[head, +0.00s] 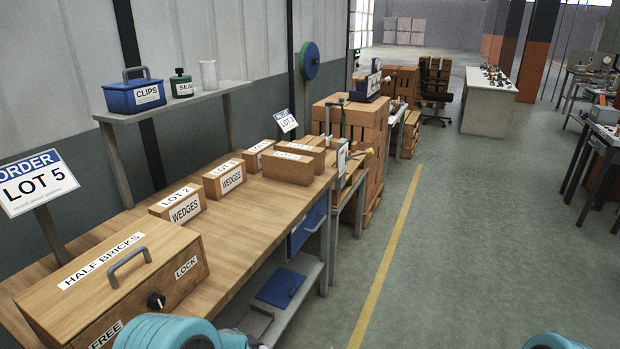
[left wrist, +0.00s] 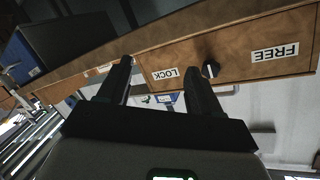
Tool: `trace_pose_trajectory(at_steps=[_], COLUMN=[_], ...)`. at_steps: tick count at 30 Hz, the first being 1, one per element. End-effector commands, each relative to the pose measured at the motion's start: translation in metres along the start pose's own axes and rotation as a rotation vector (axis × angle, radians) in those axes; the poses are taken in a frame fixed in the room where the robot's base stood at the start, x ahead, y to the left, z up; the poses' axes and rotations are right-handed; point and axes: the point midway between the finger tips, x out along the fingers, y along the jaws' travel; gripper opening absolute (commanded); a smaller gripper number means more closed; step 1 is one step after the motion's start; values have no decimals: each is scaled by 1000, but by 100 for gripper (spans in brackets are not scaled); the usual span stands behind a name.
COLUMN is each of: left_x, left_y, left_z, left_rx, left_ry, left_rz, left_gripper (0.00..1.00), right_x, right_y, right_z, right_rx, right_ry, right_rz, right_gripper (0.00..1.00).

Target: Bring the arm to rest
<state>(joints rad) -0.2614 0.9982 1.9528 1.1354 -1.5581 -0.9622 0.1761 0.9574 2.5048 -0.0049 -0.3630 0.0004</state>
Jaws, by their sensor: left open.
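My left gripper (left wrist: 160,72) shows in the left wrist view with its two dark fingers apart and nothing between them. Beyond the fingertips is the front of the wooden HALF BRICKS box (head: 128,270), which also shows in the left wrist view (left wrist: 240,66). Its dark knob (left wrist: 210,69) sits between the LOCK and FREE labels, just past one finger and apart from it as far as I can tell. In the head view only teal parts of my arms show at the bottom edge. Both grippers are outside that view, and my right gripper is not seen.
The wooden bench (head: 255,215) carries several wooden boxes, including a LOT 2 WEDGES box (head: 177,206). A LOT 5 order sign (head: 38,182) stands at left. A shelf (head: 180,103) above holds a blue CLIPS box (head: 134,93). The floor (head: 460,240) at right is open.

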Motion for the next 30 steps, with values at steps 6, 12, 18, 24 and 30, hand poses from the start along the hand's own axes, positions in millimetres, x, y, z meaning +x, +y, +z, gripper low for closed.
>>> trace_pose_trajectory(at_steps=[6, 12, 18, 24, 30], left_x=[-42, -143, -192, -196, -196], left_y=[65, 42, 13, 11, 11], left_z=[152, 244, 275, 277, 277], left_rx=[-148, -137, -94, -88, -88], left_ry=[-425, -914, -1145, -1162, -1162], left_rz=[722, 1025, 1103, 1109, 1109], left_gripper=[64, 64, 64, 64, 64], right_x=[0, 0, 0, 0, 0], right_y=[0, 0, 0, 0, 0], right_z=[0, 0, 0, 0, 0], right_rx=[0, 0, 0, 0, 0], right_ry=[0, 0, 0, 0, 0], right_rz=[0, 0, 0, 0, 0], right_gripper=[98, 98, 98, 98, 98])
